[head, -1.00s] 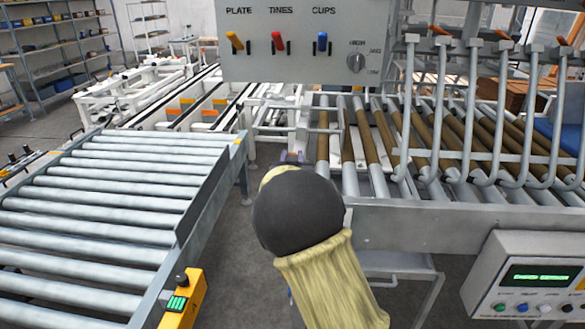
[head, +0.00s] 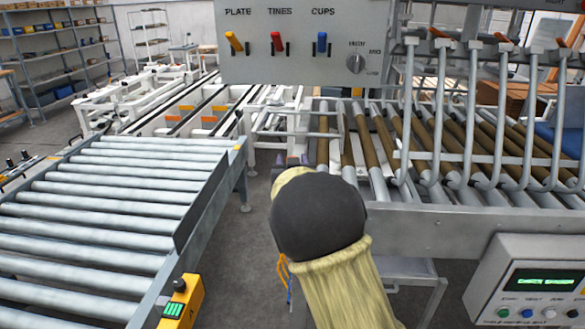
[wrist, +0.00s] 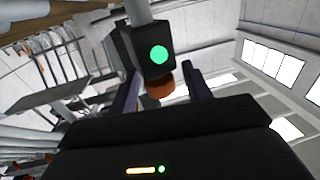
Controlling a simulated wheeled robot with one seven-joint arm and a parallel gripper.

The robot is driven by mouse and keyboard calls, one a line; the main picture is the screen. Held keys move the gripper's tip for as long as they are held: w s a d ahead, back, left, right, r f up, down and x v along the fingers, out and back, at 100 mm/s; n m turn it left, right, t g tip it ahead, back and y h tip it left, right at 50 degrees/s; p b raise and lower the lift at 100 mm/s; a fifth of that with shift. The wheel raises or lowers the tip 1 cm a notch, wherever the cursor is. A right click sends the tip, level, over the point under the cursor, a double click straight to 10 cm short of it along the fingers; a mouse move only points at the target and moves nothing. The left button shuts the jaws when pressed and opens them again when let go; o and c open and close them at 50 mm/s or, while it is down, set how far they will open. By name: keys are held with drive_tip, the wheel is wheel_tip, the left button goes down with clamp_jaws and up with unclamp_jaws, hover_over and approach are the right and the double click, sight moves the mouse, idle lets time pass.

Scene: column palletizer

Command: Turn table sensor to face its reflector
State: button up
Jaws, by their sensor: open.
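A dark box with a round green light (wrist: 150,48), which looks like the table sensor, hangs from a grey post at the top of the wrist view. A short orange-brown round part (wrist: 161,86) sits under it. My gripper (wrist: 163,82) is open, its two fingers apart to the left and right of the orange-brown part; I cannot tell whether they touch it. In the head view my arm hides the gripper and the sensor. I cannot make out the reflector in either view.
A grey roller conveyor (head: 110,200) fills the left, with a yellow box (head: 181,303) at its near corner. The roller table (head: 470,222) with upright bent tines is right. A panel (head: 540,280) with green text stands lower right. Open floor (head: 235,255) shows between them.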

drive_tip(key=s+d+b, duration=0.2)
drive_tip(key=s, duration=1.5)
drive_tip(key=shift+s, duration=0.15)
drive_tip(key=s+d+f+g+h, duration=0.1)
drive_tip(key=s+d+f+g, duration=0.25)
drive_tip(key=d+f, duration=0.2)
drive_tip(key=s+d+f+g, duration=0.2)
drive_tip(key=d+f+g, duration=0.2)
drive_tip(key=f, duration=0.2)
drive_tip(key=s+d+f+m+g+h, duration=0.1)
drive_tip(key=s+d+f+g, duration=0.3)
drive_tip(key=s, duration=0.3)
drive_tip(key=s+d+f+g, duration=0.3)
drive_tip(key=s+d, duration=0.2)
drive_tip(key=s, duration=0.2)
wheel_tip(320, 180, up, 14)
drive_tip(key=p, duration=1.4)
drive_tip(key=shift+s+r+g, duration=0.15)
drive_tip(key=shift+s+g, duration=0.05)
drive_tip(key=shift+g, duration=0.15)
drive_tip(key=shift+d, duration=0.1)
